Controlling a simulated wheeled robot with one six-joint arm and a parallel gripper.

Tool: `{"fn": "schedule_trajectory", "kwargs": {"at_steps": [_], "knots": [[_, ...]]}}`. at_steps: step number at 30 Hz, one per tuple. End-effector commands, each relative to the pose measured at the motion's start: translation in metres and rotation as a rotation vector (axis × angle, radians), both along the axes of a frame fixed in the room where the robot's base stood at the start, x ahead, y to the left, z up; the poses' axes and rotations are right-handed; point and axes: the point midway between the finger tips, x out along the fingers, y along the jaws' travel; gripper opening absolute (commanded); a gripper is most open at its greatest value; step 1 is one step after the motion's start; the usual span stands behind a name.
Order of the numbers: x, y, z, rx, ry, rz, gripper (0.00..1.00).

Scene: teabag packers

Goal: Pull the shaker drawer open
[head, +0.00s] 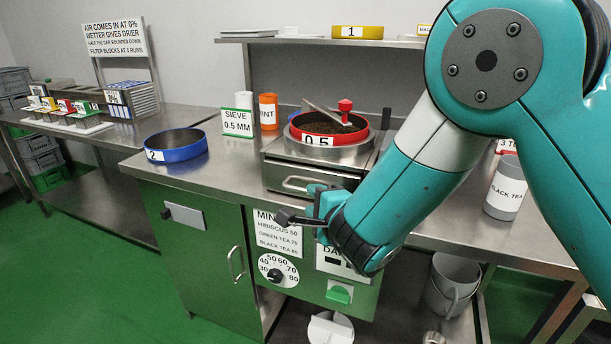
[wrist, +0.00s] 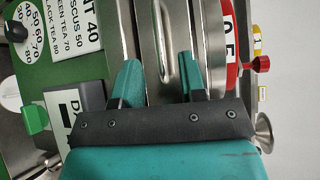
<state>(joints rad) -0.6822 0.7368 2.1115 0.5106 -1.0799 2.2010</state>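The shaker (head: 330,155) is a steel box on the counter with a red-rimmed "0.5" sieve (head: 319,139) on top. Its front drawer (head: 275,178) looks shut, flush with the housing, and bears a bar handle (head: 298,184). In the wrist view the handle (wrist: 164,45) runs up the picture ahead of my gripper. My gripper (wrist: 159,75) is open, with one teal finger on each side of the handle's line. Nothing is held. In the head view my gripper (head: 300,206) is in front of and just below the drawer, and my arm hides the shaker's right part.
A blue sieve (head: 176,146) stands on the counter to the left. Below are a green cabinet (head: 200,240) with a dial (head: 278,271) and a green switch (head: 339,293). The floor in front is clear.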

Motion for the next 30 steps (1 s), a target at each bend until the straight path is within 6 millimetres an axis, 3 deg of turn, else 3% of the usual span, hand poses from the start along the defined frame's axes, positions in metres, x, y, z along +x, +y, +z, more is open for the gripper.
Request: {"fn": "schedule_trajectory", "kwargs": {"at_steps": [3, 9, 20, 21, 26, 30], "knots": [[0.022, 0.009, 0.0, 0.0, 0.002, -0.003, 0.38], [0.044, 0.021, -0.007, -0.001, 0.001, -0.002, 0.38], [0.05, 0.024, -0.008, 0.0, 0.001, 0.0, 0.38], [0.05, 0.024, -0.008, 0.0, 0.001, 0.0, 0.36], [0.05, 0.024, -0.008, 0.0, 0.001, 0.0, 0.0], [0.049, 0.024, -0.008, 0.0, 0.001, 0.0, 0.0]]}}
